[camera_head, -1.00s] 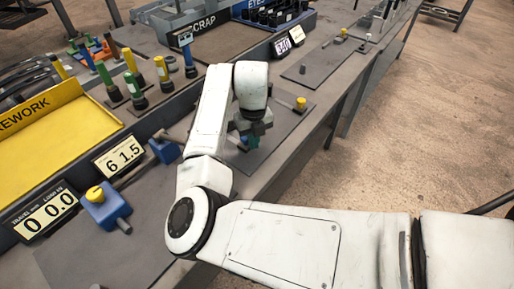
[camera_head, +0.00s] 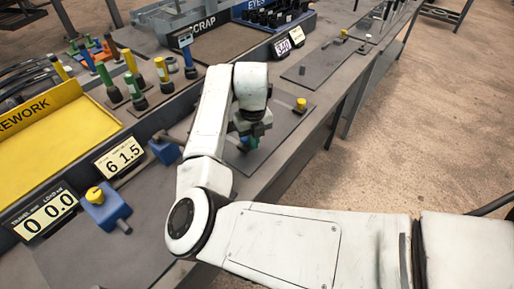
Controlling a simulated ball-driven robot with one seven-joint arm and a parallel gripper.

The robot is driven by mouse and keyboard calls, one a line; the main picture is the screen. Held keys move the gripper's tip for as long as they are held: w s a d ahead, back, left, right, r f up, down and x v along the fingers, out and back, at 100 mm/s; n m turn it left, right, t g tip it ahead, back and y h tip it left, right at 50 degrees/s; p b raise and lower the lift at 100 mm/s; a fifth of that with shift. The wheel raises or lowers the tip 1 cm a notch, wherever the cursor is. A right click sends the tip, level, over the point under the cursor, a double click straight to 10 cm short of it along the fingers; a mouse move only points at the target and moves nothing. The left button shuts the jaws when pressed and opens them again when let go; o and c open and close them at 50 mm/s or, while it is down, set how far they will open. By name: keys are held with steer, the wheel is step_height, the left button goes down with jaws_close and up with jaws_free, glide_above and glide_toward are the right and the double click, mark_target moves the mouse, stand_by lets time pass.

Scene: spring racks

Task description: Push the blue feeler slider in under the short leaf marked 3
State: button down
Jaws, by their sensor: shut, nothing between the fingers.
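My gripper (camera_head: 250,142) points down over a dark grey plate on the bench, mostly hidden by my own white wrist. It is shut with nothing held. A small blue-green patch shows at its tips; I cannot tell whether it is part of the fingers or the blue feeler slider. I cannot make out the short leaf marked 3; my arm hides much of that plate. A blue block (camera_head: 164,151) stands left of my arm by a display reading 6 and 1.5.
A blue block with a yellow knob (camera_head: 108,210) sits near the left display (camera_head: 46,212), reading 0 and 0.0. A yellow REWORK tray (camera_head: 75,130) lies at left. A yellow-topped peg (camera_head: 301,104) stands right of my gripper. The bench edge drops off at right.

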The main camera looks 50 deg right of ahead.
steer(key=shift+r, duration=0.1)
step_height(320, 180, up, 7)
steer(key=p, duration=0.5)
stand_by(0.9)
stand_by(0.4)
steer(key=s+d+f+n+t+h, duration=0.15)
steer(key=s+d+n+h, duration=0.55)
steer(key=n, duration=1.1)
steer(key=s+a+f+n+y, duration=0.3)
steer(key=s+a+f+n, duration=0.2)
steer(key=s+a+n, duration=0.4)
steer(key=s+a+f+n+y, duration=0.3)
steer(key=s+a+f+n, duration=0.3)
steer(key=s+a+n, duration=0.4)
steer(key=a+n, duration=0.1)
steer(key=n, duration=0.3)
steer(key=shift+y, duration=0.4)
